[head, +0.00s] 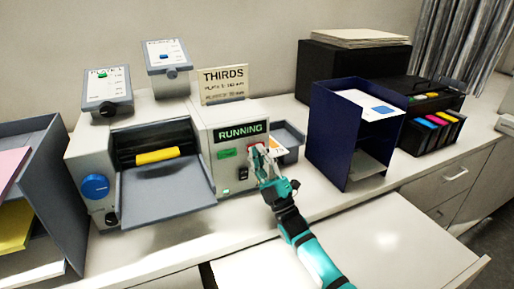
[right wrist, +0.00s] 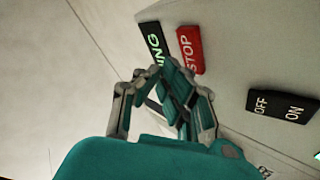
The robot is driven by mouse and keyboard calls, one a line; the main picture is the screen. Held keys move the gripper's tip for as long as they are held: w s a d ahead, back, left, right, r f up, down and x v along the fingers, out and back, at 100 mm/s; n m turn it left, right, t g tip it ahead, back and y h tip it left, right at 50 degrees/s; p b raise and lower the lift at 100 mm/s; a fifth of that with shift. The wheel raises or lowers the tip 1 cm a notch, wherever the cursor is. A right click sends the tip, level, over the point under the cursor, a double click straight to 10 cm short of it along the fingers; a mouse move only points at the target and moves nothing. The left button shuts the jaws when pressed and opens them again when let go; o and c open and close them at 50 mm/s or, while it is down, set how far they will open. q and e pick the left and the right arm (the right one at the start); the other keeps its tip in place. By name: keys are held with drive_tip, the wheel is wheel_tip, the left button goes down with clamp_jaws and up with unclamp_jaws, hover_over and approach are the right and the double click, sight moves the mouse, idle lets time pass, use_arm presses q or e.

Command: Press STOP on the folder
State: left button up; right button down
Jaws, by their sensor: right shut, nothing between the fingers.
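The folder (head: 205,152) is a grey machine on the counter with a yellow roller and a feed tray. Its display (head: 240,131) reads RUNNING in green. The red STOP button (right wrist: 189,48) shows in the right wrist view, below the display's edge. In the head view it is largely hidden by my right gripper (head: 259,158). My right gripper is shut and empty, with its fingertips (right wrist: 168,78) close in front of the panel beside STOP. I cannot tell whether they touch it. My left gripper is not in view.
A green button (head: 227,154) sits left of STOP, and a black OFF/ON switch (right wrist: 282,104) is below. A dark blue paper stand (head: 333,130) stands right of the folder. A THIRDS sign (head: 223,85) stands behind.

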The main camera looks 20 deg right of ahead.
drive_tip(key=s+p, duration=0.1)
drive_tip(key=s+f+p, duration=0.1)
drive_tip(key=s+f, duration=0.1)
drive_tip(key=s, duration=0.1)
drive_tip(key=shift+d+p, duration=0.1)
drive_tip(key=shift+p, duration=0.3)
drive_tip(key=shift+w, duration=0.1)
drive_tip(key=shift+r, duration=0.15)
idle(0.4)
